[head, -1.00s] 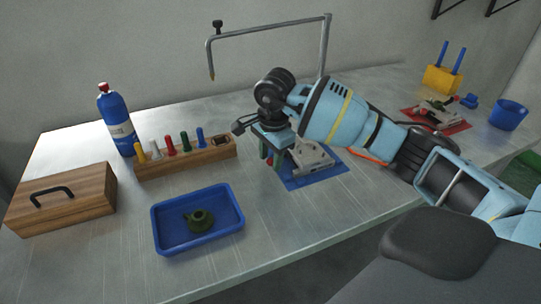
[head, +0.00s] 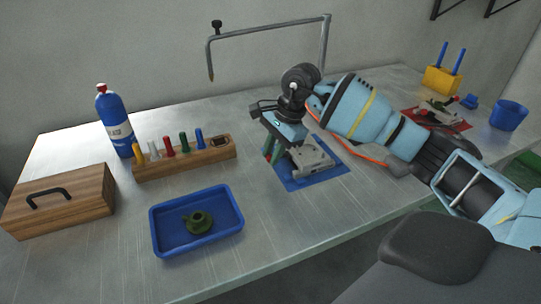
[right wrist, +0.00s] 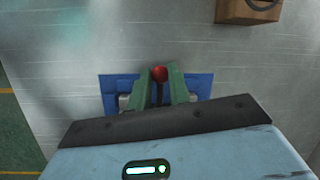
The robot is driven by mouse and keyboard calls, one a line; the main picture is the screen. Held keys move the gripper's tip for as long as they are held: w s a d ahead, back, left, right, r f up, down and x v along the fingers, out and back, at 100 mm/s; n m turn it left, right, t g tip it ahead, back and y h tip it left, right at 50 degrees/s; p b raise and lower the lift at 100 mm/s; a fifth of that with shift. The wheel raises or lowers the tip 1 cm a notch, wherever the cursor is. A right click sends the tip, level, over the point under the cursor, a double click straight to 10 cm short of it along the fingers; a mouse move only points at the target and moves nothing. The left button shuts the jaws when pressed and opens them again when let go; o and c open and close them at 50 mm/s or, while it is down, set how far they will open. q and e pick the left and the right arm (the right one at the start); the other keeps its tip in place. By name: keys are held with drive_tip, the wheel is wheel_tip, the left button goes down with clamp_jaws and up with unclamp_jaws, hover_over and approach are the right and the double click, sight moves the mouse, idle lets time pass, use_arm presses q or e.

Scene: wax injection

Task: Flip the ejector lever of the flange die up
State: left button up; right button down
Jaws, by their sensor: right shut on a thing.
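A grey metal die (head: 313,158) sits on a blue mat (head: 303,181), partly hidden by my right arm. My right gripper (head: 270,152) is at the die's left side, with its green fingers pointing down. In the right wrist view, my right gripper (right wrist: 159,80) is shut on the ejector lever, whose red knob (right wrist: 160,73) shows between the fingertips. The dark lever rod (right wrist: 160,92) runs back from the knob between the fingers. The lever's exact tilt is hard to tell. My left gripper is not in view.
A wooden rack (head: 185,157) with coloured tools stands left of the die. A blue tray (head: 157,243) holds a green part. Another die (head: 437,112) sits on a red mat at the right. A bent metal pipe (head: 270,29) stands behind.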

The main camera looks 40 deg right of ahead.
drive_tip(key=shift+d+r+t+y+b, duration=0.15)
drive_tip(key=shift+d+y+b, duration=0.1)
drive_tip(key=shift+y, duration=0.25)
drive_tip(key=shift+d+r+t+y+b, duration=0.15)
drive_tip(key=shift+y+b, duration=0.1)
drive_tip(key=shift+y, duration=0.25)
drive_tip(key=shift+s+r, duration=0.1)
drive_tip(key=c, duration=1.3)
unclamp_jaws()
drive_tip(key=shift+v, duration=3.95)
drive_tip(key=shift+d, duration=0.1)
